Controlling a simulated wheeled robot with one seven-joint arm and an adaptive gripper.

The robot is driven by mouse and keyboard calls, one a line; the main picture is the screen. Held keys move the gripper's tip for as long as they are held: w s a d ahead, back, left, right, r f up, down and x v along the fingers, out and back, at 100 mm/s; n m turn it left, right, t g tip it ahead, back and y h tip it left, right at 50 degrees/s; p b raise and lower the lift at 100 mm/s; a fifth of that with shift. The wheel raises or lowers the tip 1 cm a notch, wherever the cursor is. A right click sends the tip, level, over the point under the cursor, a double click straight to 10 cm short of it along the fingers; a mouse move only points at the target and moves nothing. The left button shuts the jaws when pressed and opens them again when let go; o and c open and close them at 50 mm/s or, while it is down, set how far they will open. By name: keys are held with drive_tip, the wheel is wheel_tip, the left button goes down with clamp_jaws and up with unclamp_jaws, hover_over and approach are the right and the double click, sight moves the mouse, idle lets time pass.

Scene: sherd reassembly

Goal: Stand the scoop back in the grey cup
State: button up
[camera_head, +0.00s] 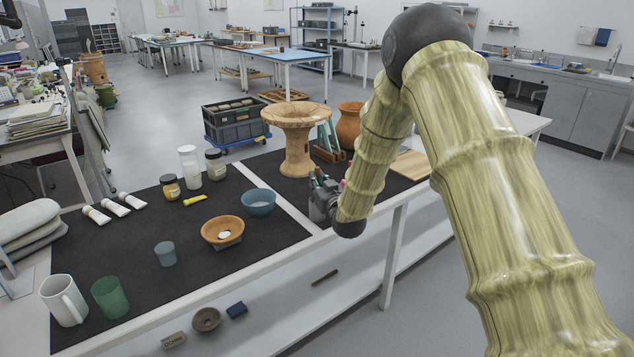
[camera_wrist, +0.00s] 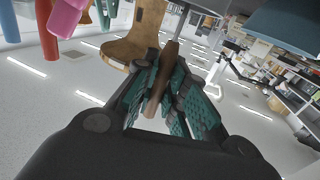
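My gripper (camera_wrist: 165,100) has a slim brown wooden piece (camera_wrist: 164,75) between its teal-padded fingers, and the pads close on it from both sides. It looks like the handle of the scoop; I see no scoop bowl clearly. In the head view my gripper (camera_head: 322,196) is above the front edge of the dark mat, right of the blue bowl, partly covered by my arm. The small grey-blue cup (camera_head: 165,254) stands upright on the mat, left of the orange bowl and well left of my gripper. Its inside is hard to see.
The orange bowl (camera_head: 222,231) and blue bowl (camera_head: 258,202) stand between my gripper and the cup. A green cup (camera_head: 110,298) and white mug (camera_head: 63,300) are front left. A pedestal stand (camera_head: 295,137) rises behind my gripper. Pink and red sticks (camera_wrist: 66,17) are close by.

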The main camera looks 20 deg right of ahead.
drive_tip(key=o, duration=0.4)
drive_tip(key=s, duration=1.2)
drive_tip(key=shift+d, duration=0.45)
drive_tip(key=s+a+f+g+p, duration=0.2)
drive_tip(key=s+f+g, duration=0.2)
drive_tip(key=s+f, duration=0.7)
drive_tip(key=s+a+f+g+p, duration=0.1)
drive_tip(key=s+f+g+p, duration=0.3)
drive_tip(key=s+f, duration=0.65)
drive_tip(key=s+f+g+p, duration=0.1)
drive_tip(key=s+f+g, duration=0.2)
drive_tip(key=s, duration=0.7)
drive_tip(key=s+a+f+g+p, duration=0.1)
drive_tip(key=s+f+g, duration=0.2)
drive_tip(key=s, duration=0.6)
drive_tip(key=s+a+f+m+g+h+p, duration=0.1)
drive_tip(key=s+f+g, duration=0.3)
drive_tip(key=s, duration=0.6)
drive_tip(key=shift+s+a, duration=0.25)
drive_tip(key=shift+s, duration=0.1)
